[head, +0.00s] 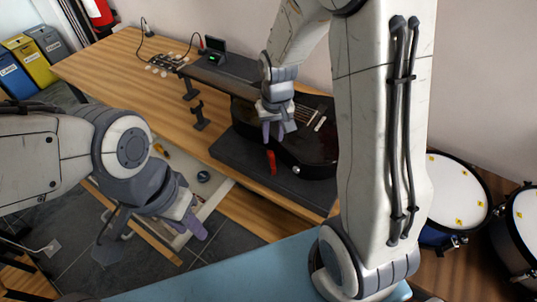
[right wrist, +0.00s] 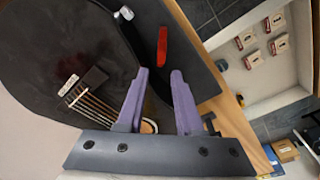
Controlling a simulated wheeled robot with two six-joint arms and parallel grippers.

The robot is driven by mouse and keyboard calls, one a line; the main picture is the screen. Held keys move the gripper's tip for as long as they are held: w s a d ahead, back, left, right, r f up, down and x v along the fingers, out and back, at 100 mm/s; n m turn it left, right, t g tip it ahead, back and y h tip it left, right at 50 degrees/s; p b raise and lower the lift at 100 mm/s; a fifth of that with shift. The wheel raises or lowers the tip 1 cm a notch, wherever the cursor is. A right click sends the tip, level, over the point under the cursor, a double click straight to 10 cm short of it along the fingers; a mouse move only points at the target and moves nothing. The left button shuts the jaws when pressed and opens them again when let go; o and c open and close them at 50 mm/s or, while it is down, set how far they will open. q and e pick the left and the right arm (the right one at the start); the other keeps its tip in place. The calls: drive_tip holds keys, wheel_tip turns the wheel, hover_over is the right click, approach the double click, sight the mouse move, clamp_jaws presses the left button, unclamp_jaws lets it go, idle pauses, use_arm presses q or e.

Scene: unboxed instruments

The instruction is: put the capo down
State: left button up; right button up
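A small red object, which looks like the capo (head: 271,161), lies on the dark mat (head: 235,155) beside the black guitar (head: 318,150). It also shows in the right wrist view (right wrist: 162,47), apart from the fingers and beyond their tips. My right gripper (head: 273,130) is above the guitar body and mat edge, just behind the red object in the head view. In the right wrist view its two purple fingers (right wrist: 162,85) are apart with nothing between them. My left gripper (head: 187,217) hangs in front of the table, away from the guitar; its finger gap is unclear.
Drums (head: 456,195) are at the right. Small boxes (right wrist: 262,42) lie in a pale tray in the right wrist view. The wooden table (head: 120,65) is clear at left.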

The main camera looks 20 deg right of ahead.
sight(271, 154)
drive_tip(key=f, duration=0.6)
drive_tip(key=w+f+p, duration=0.1)
drive_tip(key=f, duration=0.3)
drive_tip(key=shift+a, duration=0.1)
drive_tip(key=shift+r, duration=0.1)
clamp_jaws()
